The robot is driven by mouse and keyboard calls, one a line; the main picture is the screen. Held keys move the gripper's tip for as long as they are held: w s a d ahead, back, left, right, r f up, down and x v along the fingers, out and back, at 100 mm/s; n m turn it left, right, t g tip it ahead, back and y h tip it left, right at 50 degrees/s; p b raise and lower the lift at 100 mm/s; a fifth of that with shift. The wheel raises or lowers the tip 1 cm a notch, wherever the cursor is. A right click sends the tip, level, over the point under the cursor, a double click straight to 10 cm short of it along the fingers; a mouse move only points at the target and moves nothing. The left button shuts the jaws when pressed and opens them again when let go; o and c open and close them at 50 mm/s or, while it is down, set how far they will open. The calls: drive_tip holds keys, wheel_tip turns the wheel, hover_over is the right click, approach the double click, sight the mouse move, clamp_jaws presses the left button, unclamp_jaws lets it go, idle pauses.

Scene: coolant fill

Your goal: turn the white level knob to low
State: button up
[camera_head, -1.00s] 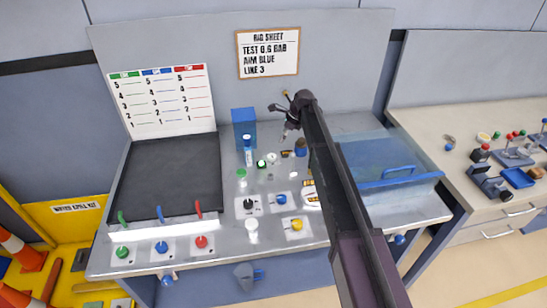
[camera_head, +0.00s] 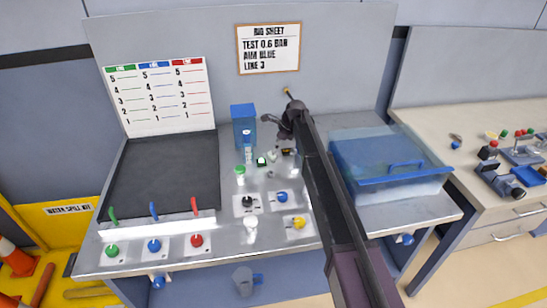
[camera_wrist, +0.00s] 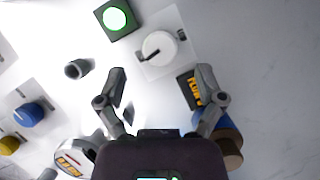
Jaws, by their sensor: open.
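A white round knob (camera_wrist: 160,48) with a dark pointer line sits on a pale square plate in the wrist view. The pointer runs toward the lower left of the knob, and a small dark mark is on the plate at its upper right. My gripper (camera_wrist: 161,72) is open, with its two fingers apart on the left and right, just below the knob in the picture and not around it. In the head view my gripper (camera_head: 279,124) is above the back of the metal bench, and the small knob (camera_head: 272,156) shows below it, partly unclear.
A lit green button (camera_wrist: 115,18) is beside the knob, with a small dark cylinder (camera_wrist: 77,69) at left. A brown-topped blue item (camera_wrist: 228,145) is close to the right finger. A blue box (camera_head: 243,126) and a lidded bin (camera_head: 388,160) stand on the bench.

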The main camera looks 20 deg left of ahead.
sight(272, 155)
drive_tip(key=shift+b+x, duration=1.7)
drive_tip(key=shift+x, duration=0.5)
drive_tip(key=c, duration=1.1)
